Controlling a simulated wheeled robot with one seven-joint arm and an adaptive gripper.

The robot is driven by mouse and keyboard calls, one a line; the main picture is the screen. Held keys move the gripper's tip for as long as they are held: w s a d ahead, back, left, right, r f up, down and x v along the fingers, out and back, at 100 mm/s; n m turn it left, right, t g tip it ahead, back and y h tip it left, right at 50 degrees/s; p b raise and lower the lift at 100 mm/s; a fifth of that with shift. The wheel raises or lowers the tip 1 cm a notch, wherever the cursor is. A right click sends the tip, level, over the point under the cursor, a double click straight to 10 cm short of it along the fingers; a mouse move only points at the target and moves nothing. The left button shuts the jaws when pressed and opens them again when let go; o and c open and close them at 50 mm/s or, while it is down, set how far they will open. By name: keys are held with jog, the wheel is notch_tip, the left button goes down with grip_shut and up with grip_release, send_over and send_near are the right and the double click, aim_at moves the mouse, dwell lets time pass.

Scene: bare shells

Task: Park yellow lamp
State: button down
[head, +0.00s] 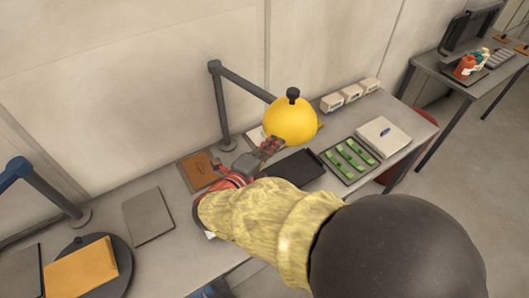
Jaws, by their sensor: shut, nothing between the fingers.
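The yellow lamp has a round yellow shade (291,122) with a black knob on top. The shade hangs from a dark jointed arm (243,83) on an upright post that stands on the grey table. My gripper (268,148) is just below the shade, at its lower left. Its fingers are shut and empty. I cannot tell whether they touch the shade. My arm, in a yellowish sleeve, covers part of the table's front. A brown square pad (199,171) lies on the table left of the lamp's post.
Right of my gripper are a black tray (300,166), a tray of green pieces (336,172), a pale box (384,137) and several small white boxes (351,93). At left are a blue lamp (20,168), a grey slab (148,215) and an orange-yellow slab (80,270) on a round dark plate.

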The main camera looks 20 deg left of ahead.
jog(key=shift+x, duration=1.05)
